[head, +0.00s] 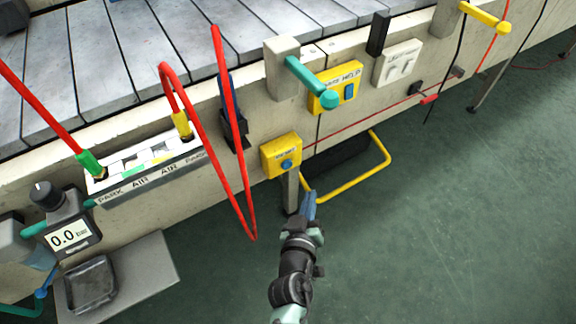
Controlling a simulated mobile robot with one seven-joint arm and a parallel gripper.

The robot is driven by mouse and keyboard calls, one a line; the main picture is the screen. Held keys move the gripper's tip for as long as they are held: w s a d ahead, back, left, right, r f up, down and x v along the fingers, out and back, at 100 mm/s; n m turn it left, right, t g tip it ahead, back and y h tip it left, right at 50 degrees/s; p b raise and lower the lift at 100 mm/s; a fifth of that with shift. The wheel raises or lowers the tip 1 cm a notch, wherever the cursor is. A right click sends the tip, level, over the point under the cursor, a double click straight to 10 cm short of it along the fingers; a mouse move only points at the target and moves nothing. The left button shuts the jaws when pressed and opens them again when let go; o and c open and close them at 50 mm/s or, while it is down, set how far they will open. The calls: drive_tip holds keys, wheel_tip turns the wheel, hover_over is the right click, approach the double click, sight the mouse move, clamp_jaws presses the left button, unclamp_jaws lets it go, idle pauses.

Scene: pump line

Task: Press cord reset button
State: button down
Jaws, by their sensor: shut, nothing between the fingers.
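A small yellow box (271,150) with a round blue button (287,164) is mounted on the side of the conveyor, near the middle of the head view. Its label is too small to read surely. A thin red cord (355,130) runs along the conveyor side to the right of this box. My gripper (309,200) has blue fingers and is shut and empty. In the picture it is below and slightly right of the yellow box, apart from the button. The button's face is in plain view.
A second yellow box (322,103) with a blue rectangular switch sits above right. A teal lever (308,78) sticks out beside it. Red hoses (238,140) hang at left. A yellow tube frame (375,176) stands low at right. Green floor (450,240) is free at right.

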sight(292, 165)
drive_tip(key=w+a+b, duration=0.2)
drive_tip(key=w+a, duration=0.2)
drive_tip(key=w, duration=0.1)
drive_tip(key=shift+w+a+b, duration=0.15)
drive_tip(key=shift+w+b, duration=0.2)
drive_tip(key=shift+b, duration=0.05)
idle(1.8)
drive_tip(key=shift+w+a+b, duration=0.25)
drive_tip(key=shift+w+b, duration=0.1)
drive_tip(key=shift+w+a+b, duration=0.25)
drive_tip(key=shift+w+b, duration=0.1)
idle(0.7)
idle(0.3)
drive_tip(key=shift+s+d+p, duration=0.45)
drive_tip(key=shift+s+d, duration=0.05)
drive_tip(key=shift+s, duration=0.2)
